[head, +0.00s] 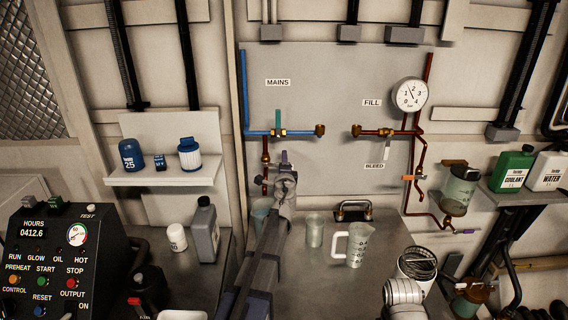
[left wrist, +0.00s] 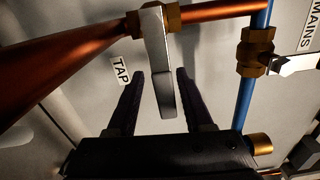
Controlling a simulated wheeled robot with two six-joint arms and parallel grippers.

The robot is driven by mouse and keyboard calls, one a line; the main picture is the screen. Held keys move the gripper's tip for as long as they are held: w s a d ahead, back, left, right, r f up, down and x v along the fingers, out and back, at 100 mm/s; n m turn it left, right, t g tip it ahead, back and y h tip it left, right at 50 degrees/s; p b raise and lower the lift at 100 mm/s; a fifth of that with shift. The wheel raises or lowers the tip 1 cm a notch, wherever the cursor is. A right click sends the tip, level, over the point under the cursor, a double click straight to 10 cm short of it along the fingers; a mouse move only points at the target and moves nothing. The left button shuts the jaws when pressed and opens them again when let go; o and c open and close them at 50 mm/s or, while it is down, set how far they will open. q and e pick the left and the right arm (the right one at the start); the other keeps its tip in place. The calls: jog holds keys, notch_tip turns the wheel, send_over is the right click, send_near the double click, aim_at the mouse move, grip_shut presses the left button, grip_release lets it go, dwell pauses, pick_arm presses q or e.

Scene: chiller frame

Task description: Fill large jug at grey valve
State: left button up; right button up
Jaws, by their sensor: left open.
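The large jug (head: 357,246), clear with dark markings and a white handle on its left, stands upright on the grey worktop. My left gripper (head: 285,160) is raised at the wall panel, left of and beyond the jug. In the left wrist view, a flat grey valve lever (left wrist: 156,62) hangs from a brass fitting on a copper pipe, next to the label TAP. My open left gripper (left wrist: 158,80) has its dark fingers on either side of this lever, with visible gaps. My arm hides this valve in the head view. My right gripper cannot be seen.
A smaller clear beaker (head: 314,230) stands left of the jug, and a bluish container (head: 262,212) is partly behind my left arm. A dark bracket-like fitting (head: 353,210) is behind the jug. A grey bottle (head: 204,232) and white tub (head: 177,238) stand at left.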

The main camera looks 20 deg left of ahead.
pick_arm(q)
jog(key=v, duration=0.8)
jog(key=shift+w, duration=0.1)
jog(key=s+d+f+n+g+h, duration=0.1)
jog(key=s+d+f+n+g, duration=0.2)
jog(key=s+d+f, duration=0.3)
jog(key=s+d+f+n+g+h, duration=0.1)
jog(key=s+d+f+n+g, duration=0.3)
jog(key=s+d+f, duration=0.3)
jog(key=s+d+f+n+g+h, duration=0.2)
jog(key=s+d+f+g, duration=0.4)
jog(key=s+d, duration=0.3)
jog(key=shift+s+d+f+n, duration=0.25)
jog(key=shift+f+n, duration=0.3)
jog(key=shift+n, duration=0.15)
jog(key=s+d+f+g+h, duration=0.1)
jog(key=s+d+g+h, duration=0.1)
jog(key=s+d, duration=0.5)
jog(key=shift+s+d+f+g+h, duration=0.2)
jog(key=shift+s+f+g+h, duration=0.15)
jog(key=shift+s+g, duration=0.5)
jog(key=shift+s, duration=0.1)
jog(key=shift+c, duration=0.3)
